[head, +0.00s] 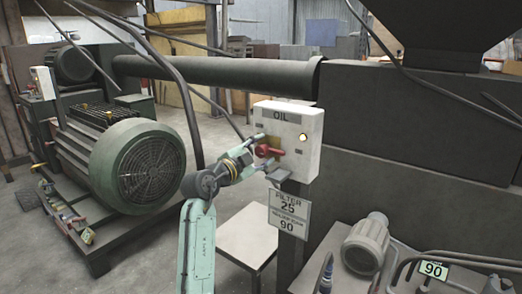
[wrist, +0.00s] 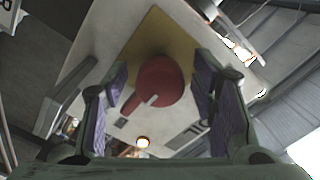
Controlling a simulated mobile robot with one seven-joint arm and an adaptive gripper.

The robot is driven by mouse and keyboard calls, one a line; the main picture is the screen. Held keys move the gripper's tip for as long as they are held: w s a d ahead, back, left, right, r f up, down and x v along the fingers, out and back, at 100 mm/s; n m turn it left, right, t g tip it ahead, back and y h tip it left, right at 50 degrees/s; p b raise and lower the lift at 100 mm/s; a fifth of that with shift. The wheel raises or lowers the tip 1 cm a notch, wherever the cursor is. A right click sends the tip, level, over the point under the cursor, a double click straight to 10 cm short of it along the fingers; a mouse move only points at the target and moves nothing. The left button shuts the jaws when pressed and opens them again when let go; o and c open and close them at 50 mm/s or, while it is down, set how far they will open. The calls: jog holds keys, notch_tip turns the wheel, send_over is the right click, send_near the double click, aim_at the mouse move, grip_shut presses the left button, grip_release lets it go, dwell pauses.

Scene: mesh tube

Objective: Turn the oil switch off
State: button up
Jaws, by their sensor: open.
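The oil switch is a red rotary knob (head: 269,151) on a yellow plate, on the front of a white box labelled OIL (head: 312,130). A small lamp (head: 303,137) on the box glows. My gripper (head: 265,157) is open in front of the box, its fingers above and below the knob. In the wrist view the red knob (wrist: 159,78) lies between the two padded fingers, with a gap on each side. Its pointed handle slants down and left there. The yellow plate (wrist: 163,38) and the lit lamp (wrist: 143,142) show too. I cannot tell how deep the fingers reach around the knob.
A sign reading FILTER 25 and 90 (head: 289,212) hangs below the box. A large dark pipe (head: 215,73) runs behind it. A green motor (head: 135,160) stands left. Dark machinery (head: 410,130) and a grey motor (head: 365,243) are at right. Open floor lies between.

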jog(key=shift+c, duration=0.4)
jog(key=c, duration=1.1)
